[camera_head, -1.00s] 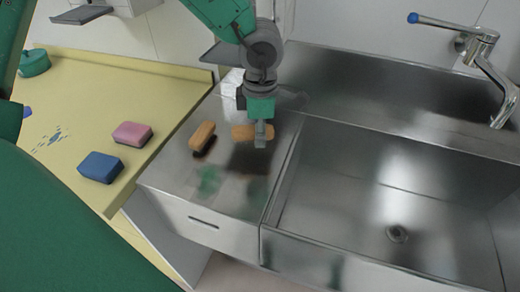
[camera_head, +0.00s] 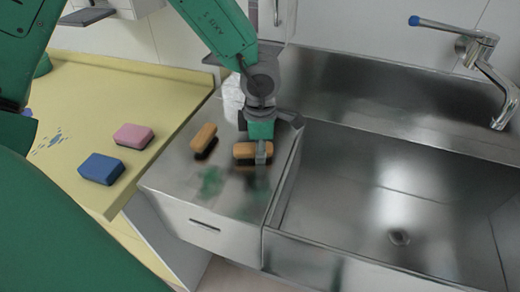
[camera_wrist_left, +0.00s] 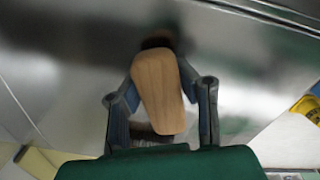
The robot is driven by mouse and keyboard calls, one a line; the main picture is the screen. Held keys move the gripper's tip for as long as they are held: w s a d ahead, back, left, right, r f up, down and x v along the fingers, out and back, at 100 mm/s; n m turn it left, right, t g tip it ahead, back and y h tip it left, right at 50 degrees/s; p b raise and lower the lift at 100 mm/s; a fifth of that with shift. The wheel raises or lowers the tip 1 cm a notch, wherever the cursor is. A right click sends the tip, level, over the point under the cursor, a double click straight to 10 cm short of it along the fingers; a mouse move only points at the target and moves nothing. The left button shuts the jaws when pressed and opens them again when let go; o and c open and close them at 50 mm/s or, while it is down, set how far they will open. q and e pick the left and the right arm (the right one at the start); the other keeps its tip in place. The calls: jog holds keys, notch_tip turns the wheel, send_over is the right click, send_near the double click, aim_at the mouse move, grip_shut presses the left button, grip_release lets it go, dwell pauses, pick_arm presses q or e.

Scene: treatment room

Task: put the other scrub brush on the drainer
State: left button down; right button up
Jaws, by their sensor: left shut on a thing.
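One scrub brush (camera_head: 243,151), with an orange-brown wooden back and dark bristles, is between the fingers of my left gripper (camera_head: 262,155). The wrist view shows its wooden back (camera_wrist_left: 158,90) between both fingers (camera_wrist_left: 160,108). It is bristles down, low over the steel drainer (camera_head: 172,182) near the sink edge; I cannot tell for sure whether the bristles touch. The other scrub brush (camera_head: 205,138) rests on the drainer to the left, apart from the held one. My right gripper is not in view.
The sink basin (camera_head: 350,200) lies to the right, with a blue-tipped tap (camera_head: 478,48) behind it. A yellow counter (camera_head: 85,85) on the left holds a pink sponge (camera_head: 133,136) and a blue sponge (camera_head: 101,168). The front of the drainer is clear.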

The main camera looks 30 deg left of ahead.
pick_arm(q)
jog(key=shift+s+f, duration=0.3)
jog(key=shift+f, duration=0.2)
jog(key=c, duration=1.4)
grip_release()
jog(key=shift+o, duration=0.7)
jog(key=shift+f, duration=0.15)
jog(key=shift+w+f, duration=0.1)
jog(key=shift+w, duration=0.2)
jog(key=shift+r, duration=0.2)
jog(key=shift+w+r, duration=0.1)
jog(key=shift+r, duration=0.4)
notch_tip(320, 180, up, 12)
jog(key=p, duration=0.2)
jog(key=shift+r, duration=0.15)
